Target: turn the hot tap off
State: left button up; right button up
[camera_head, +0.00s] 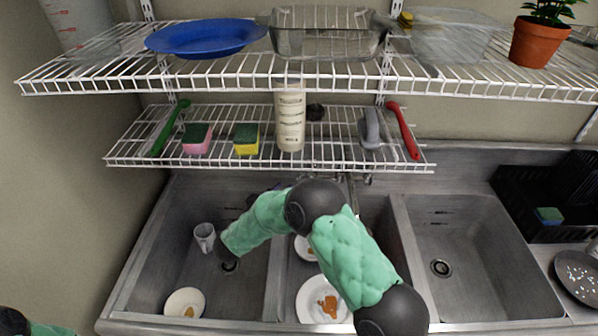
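The metal tap (353,190) stands at the back of the sink, under the lower wire shelf. A small handle (367,180) shows at its right. The rest of the tap is partly hidden behind my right arm and the shelf, so I cannot tell which handle is hot or whether water runs. My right arm crosses the middle basin and bends left. Its dark end, at my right gripper (222,248), is over the left basin, beside a cup and apart from the visible tap handle. Its fingers are not clear. Only a bit of my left arm shows at the bottom left corner.
A grey cup (204,237) and a bowl (184,302) are in the left basin. A plate with food remains (322,300) lies in the middle basin. The right basin (470,262) is empty. The lower shelf (225,162) holds sponges, brushes and a bottle (290,122).

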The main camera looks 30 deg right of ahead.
aim_at(299, 175)
jog(key=b+x, duration=0.1)
jog(key=x, duration=0.8)
jog(key=shift+d+b, duration=0.25)
jog(key=shift+b, duration=0.05)
grip_shut()
